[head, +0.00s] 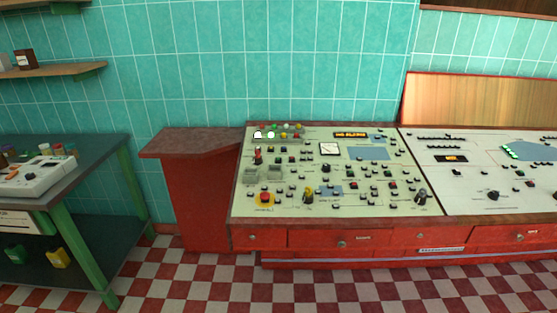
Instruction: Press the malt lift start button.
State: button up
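A sloped control panel (375,207) with a pale face stands against the wall in the middle of the head view. It carries many small black, red and green buttons, a yellow-ringed red button (265,198) at its lower left, and a row of coloured lamps (280,131) along its top left. The labels are too small to read, so I cannot tell which button is the malt lift start button. My gripper is not in view.
A second panel (465,205) adjoins on the right. Red drawers (420,236) run below both. A red cabinet (197,190) stands left of the panels, and a green table (100,165) stands at far left. The checkered floor (200,285) in front is clear.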

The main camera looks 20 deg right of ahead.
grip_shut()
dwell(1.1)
